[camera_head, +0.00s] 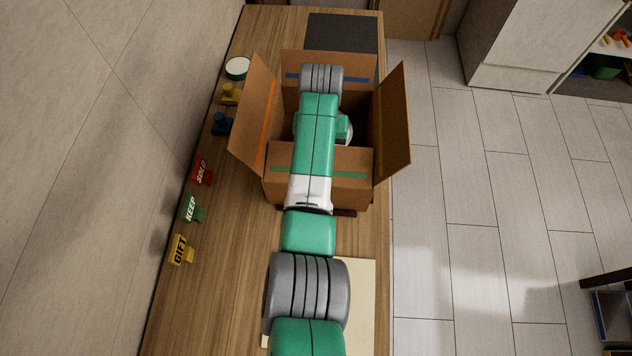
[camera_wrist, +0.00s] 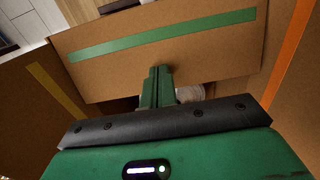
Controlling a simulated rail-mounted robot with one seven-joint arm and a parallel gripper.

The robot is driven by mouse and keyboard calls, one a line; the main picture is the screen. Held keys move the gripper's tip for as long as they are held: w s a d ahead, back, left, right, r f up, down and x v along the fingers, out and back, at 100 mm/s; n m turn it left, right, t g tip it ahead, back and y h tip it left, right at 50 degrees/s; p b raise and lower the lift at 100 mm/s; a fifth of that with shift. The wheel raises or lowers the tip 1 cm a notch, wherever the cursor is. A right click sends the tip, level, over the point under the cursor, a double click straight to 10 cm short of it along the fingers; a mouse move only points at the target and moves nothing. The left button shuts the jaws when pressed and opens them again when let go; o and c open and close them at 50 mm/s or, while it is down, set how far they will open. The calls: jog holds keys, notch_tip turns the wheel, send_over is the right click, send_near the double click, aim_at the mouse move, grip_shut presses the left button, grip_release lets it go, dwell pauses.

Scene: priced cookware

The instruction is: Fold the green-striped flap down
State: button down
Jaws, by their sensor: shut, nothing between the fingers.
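The cardboard box (camera_head: 345,196) stands on the wooden counter with its flaps raised at different angles. The green-striped flap (camera_head: 353,159) is on its near side in the head view, partly covered by my arm; its exact tilt is hard to tell. In the wrist view the green-striped flap (camera_wrist: 205,52) spans the top, its green stripe fully visible. My gripper (camera_wrist: 158,72) is shut and empty, its fingertips right at the flap's cardboard face below the stripe; I cannot tell whether they touch. In the head view my arm hides the gripper.
The blue-striped flap (camera_head: 357,70) stands at the back, the orange-striped flap (camera_head: 256,110) leans out left, and another flap (camera_head: 392,120) leans out right. SOLD (camera_head: 202,170), KEEP (camera_head: 192,208) and GIFT (camera_head: 181,249) stamps stand along the counter's left. A dark mat (camera_head: 342,32) lies behind the box.

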jog(key=shift+w+f+b, duration=0.2)
jog(key=shift+f+b, duration=0.3)
jog(key=shift+b, duration=0.05)
jog(key=shift+w+f+b, duration=0.15)
jog(key=shift+f+b, duration=0.3)
jog(key=shift+b, duration=0.05)
jog(key=shift+r, duration=0.1)
notch_tip(320, 180, up, 7)
jog(key=p, duration=0.7)
jog(key=shift+r, duration=0.15)
notch_tip(320, 180, up, 8)
jog(key=p, duration=0.1)
jog(key=shift+f, duration=0.2)
